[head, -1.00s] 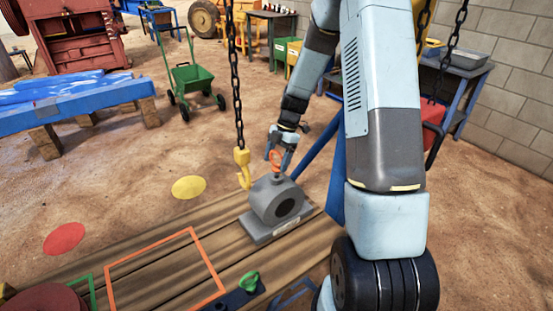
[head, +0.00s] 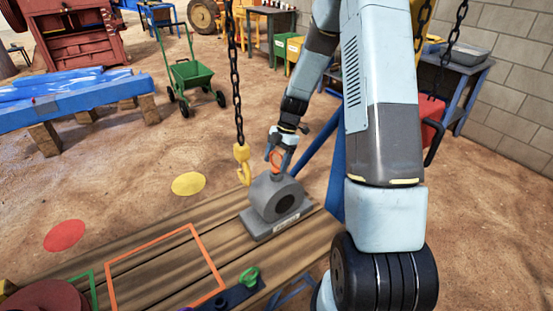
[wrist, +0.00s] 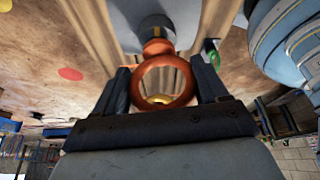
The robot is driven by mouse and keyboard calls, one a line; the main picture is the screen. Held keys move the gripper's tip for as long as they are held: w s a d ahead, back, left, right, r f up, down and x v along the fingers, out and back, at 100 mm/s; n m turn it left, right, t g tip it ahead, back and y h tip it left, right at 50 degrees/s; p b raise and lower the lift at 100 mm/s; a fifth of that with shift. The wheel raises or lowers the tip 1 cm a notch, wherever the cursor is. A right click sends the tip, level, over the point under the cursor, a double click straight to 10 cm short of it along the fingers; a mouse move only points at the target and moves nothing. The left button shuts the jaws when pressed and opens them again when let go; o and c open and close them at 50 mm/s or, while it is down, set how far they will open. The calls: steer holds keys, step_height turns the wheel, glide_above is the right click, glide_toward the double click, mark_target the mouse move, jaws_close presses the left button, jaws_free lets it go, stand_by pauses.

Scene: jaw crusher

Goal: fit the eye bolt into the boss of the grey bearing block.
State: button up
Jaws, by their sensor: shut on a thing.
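The eye bolt is orange; its ring shows small in the head view (head: 275,160) and large in the wrist view (wrist: 137,84). My gripper (head: 281,150) is shut on the ring, with dark fingers on both sides of it in the wrist view (wrist: 165,85). The grey bearing block (head: 264,204), with a dark bore, stands on the planks directly below the bolt. In the wrist view the bolt's lower end points at the grey boss (wrist: 156,22) and lines up with it.
A yellow hook (head: 242,163) hangs on a black chain just left of the block. A green ring-shaped piece (head: 249,277) and an orange outlined square (head: 108,286) are at the front of the planks. A blue brace (head: 314,146) rises right of the block.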

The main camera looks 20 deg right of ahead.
steer(key=shift+f, duration=0.7)
steer(key=o, duration=1.2)
steer(key=v, duration=1.3)
steer(key=shift+w+d+r, duration=0.1)
steer(key=shift+d+r, duration=0.05)
steer(key=shift+r, duration=0.25)
